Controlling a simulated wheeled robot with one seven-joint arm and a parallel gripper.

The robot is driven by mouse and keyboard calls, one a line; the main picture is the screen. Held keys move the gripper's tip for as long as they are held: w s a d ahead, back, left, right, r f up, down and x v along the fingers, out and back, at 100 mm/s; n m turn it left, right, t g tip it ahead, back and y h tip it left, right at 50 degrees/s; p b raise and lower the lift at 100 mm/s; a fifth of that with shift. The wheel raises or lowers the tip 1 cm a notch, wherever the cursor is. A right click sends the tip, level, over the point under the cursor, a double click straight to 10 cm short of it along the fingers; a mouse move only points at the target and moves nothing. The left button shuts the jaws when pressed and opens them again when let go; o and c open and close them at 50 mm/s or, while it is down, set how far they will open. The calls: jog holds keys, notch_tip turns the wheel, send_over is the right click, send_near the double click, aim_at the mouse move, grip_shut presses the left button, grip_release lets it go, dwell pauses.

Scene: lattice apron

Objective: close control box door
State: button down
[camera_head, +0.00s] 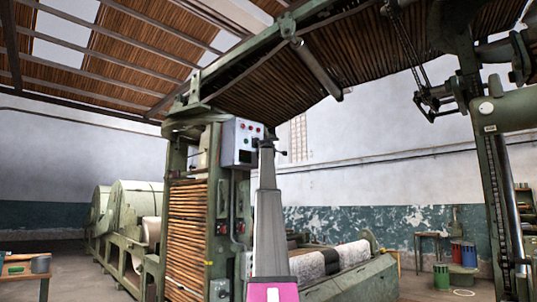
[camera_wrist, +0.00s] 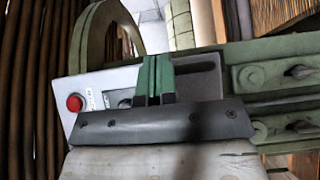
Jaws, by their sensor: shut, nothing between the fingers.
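My gripper (camera_head: 268,137) is beside the box's right edge, small and dark there. In the wrist view, a pale grey panel of the box (camera_wrist: 98,90) carries a red button and small labels. My gripper's two green fingers (camera_wrist: 158,78) are together in front of this panel, with nothing between them. They hide part of the panel. I cannot make out the door's edge or angle, or whether the fingers touch it.
The green machine frame (camera_head: 214,200) and its slatted wooden side stand below the box. Large rollers (camera_head: 135,205) lie behind at left. A cloth-covered roller (camera_head: 315,262) lies right of my arm. Green machinery (camera_head: 490,140) stands at far right. Floor shows between.

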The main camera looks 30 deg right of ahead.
jog(key=shift+w+d, duration=0.15)
jog(key=shift+w, duration=0.35)
jog(key=shift+w+d, duration=0.15)
jog(key=shift+w, duration=0.35)
